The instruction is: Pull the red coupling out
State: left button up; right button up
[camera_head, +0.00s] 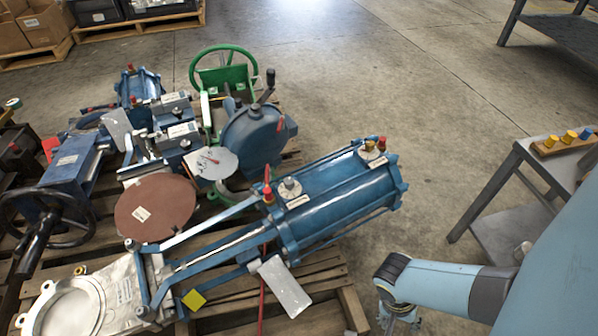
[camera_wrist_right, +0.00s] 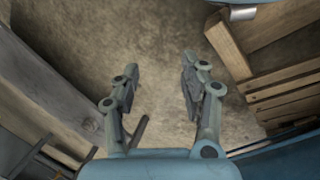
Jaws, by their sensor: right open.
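A large blue cylinder actuator (camera_head: 330,200) lies on a wooden pallet in the head view. A red coupling (camera_head: 267,194) stands upright on its near end, by a round gauge, and a red hose (camera_head: 262,300) shows below that end. A second small red fitting (camera_head: 382,143) sits on the far end beside a yellow one (camera_head: 369,146). My right gripper (camera_head: 400,318) is low at the bottom right, off the pallet and well apart from both red pieces. The right wrist view shows its fingers (camera_wrist_right: 159,68) spread and empty above concrete floor. My left gripper is not in view.
A grey metal cart (camera_head: 510,180) at the right carries a wooden block (camera_head: 563,146) with yellow and blue pieces. Blue valves, a green handwheel (camera_head: 222,70) and a brown disc (camera_head: 156,208) crowd the pallet's left.

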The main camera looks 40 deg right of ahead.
jog(key=w+r+m+t, duration=0.1)
jog(key=w+r+m, duration=0.3)
jog(key=w, duration=0.9)
jog(key=w+a+r+m+t, duration=0.1)
jog(key=w+r+m, duration=0.3)
jog(key=w+r, duration=0.5)
jog(key=w+a+r+m+t, duration=0.1)
jog(key=w+r+m, duration=0.2)
jog(key=w, duration=1.6)
jog(key=shift+a+r+m, duration=0.15)
jog(key=shift+r+m, duration=0.05)
jog(key=shift+r, duration=1)
jog(key=shift+a+r+m, duration=0.1)
jog(key=shift+r+m, duration=0.1)
jog(key=shift+r, duration=0.95)
jog(key=shift+w+r, duration=0.1)
jog(key=shift+w, duration=0.1)
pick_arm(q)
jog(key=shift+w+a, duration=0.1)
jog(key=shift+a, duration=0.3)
